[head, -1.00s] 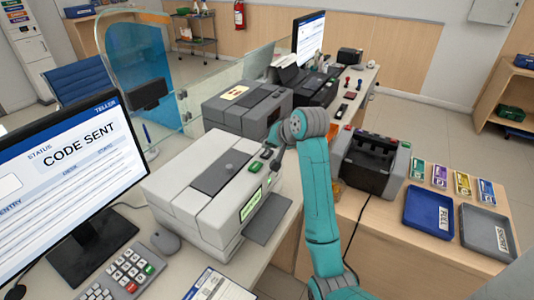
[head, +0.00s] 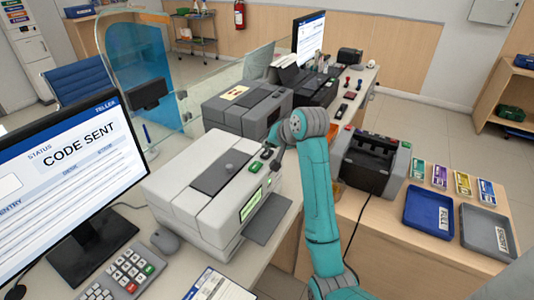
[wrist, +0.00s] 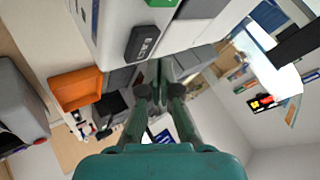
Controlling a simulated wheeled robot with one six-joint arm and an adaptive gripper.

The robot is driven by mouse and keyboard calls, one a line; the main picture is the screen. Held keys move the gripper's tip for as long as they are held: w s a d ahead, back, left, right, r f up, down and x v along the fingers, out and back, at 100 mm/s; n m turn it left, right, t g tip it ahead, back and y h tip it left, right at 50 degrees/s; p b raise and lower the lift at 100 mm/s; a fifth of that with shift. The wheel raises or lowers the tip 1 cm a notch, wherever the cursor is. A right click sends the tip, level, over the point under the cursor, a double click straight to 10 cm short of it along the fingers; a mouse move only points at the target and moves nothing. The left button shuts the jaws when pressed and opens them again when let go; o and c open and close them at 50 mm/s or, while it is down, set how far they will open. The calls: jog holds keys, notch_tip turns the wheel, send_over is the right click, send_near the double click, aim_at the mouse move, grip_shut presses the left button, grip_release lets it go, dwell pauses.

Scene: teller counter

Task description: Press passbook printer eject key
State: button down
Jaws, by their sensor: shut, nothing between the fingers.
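The light grey passbook printer (head: 195,195) stands on the counter beside the monitor, with a green display on its front. Near its right top edge are a green key (head: 255,167) and a dark key (head: 266,153). In the wrist view, the dark key (wrist: 148,43) carries pale lettering too small to read surely, and the green key (wrist: 163,2) is cut by the top edge. My gripper (wrist: 158,72) is shut and empty, its tips close below the dark key in that picture. In the head view, my gripper (head: 274,163) is beside the keys; contact cannot be told.
A darker grey machine (head: 247,105) stands behind the printer. A note counter (head: 372,160) is right of my arm, with a blue tray (head: 429,212) and a grey tray (head: 486,232) nearby. An orange bin (wrist: 75,90) shows in the wrist view. A glass screen lines the counter.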

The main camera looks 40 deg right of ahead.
aim_at(269, 154)
jog(key=shift+f, duration=0.1)
jog(key=shift+f, duration=0.35)
jog(key=shift+f, duration=0.45)
dwell(0.9)
jog(key=shift+r, duration=3.45)
jog(key=shift+s, duration=0.1)
